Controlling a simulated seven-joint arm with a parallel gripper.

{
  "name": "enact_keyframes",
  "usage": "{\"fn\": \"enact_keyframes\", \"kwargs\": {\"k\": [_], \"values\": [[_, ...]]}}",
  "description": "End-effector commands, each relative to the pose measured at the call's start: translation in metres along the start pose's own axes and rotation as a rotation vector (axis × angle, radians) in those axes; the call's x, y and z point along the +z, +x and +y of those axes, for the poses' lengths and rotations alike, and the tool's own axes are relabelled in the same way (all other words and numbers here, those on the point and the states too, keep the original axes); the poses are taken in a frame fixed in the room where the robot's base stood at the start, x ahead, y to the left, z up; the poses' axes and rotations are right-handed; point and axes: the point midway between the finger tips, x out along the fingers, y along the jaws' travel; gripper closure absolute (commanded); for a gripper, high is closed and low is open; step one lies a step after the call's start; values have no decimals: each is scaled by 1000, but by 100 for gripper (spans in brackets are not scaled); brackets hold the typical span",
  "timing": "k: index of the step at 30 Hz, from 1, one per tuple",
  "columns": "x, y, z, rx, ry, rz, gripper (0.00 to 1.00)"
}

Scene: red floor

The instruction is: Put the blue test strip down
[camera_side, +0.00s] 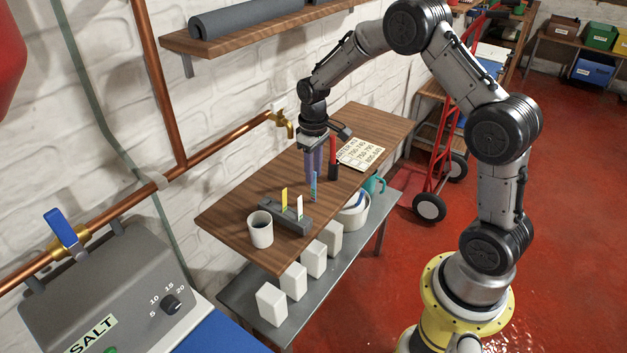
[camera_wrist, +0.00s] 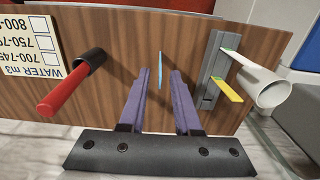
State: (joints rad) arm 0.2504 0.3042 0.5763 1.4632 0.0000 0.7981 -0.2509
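The blue test strip (camera_side: 314,187) shows as a thin light-blue sliver just below my fingertips over the wooden board. It also shows in the wrist view (camera_wrist: 160,68), edge-on between the two finger lines. My gripper (camera_side: 314,178) points down with its purple fingers apart. In the wrist view my gripper (camera_wrist: 160,74) shows a clear gap on both sides of the strip, with no visible contact. I cannot tell whether the strip is standing, falling or lying. A grey holder (camera_wrist: 207,85) stands to the right in the wrist view, holding a yellow strip (camera_wrist: 227,89) and a white-and-green strip (camera_wrist: 240,58).
A white cup (camera_side: 260,230) stands beside the holder. A red marker with a black cap (camera_wrist: 70,84) and a paper chart (camera_side: 360,153) are on the wooden board (camera_side: 235,215). White blocks (camera_side: 270,303) and a bucket stand on the lower grey shelf.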

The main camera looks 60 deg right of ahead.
Motion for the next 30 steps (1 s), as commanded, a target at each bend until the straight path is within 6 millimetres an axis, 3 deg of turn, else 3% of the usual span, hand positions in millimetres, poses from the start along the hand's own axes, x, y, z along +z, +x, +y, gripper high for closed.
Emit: {"fn": "enact_keyframes", "kwargs": {"k": [6,17,19,23,27,30], "values": [[-1,-47,0,1,0,5,68],[2,-88,-2,2,-1,9,68],[9,-103,-9,7,-2,29,68],[38,-146,-30,20,-4,99,68],[92,-190,-59,31,-5,199,68],[134,-210,-77,32,-4,271,68]]}}
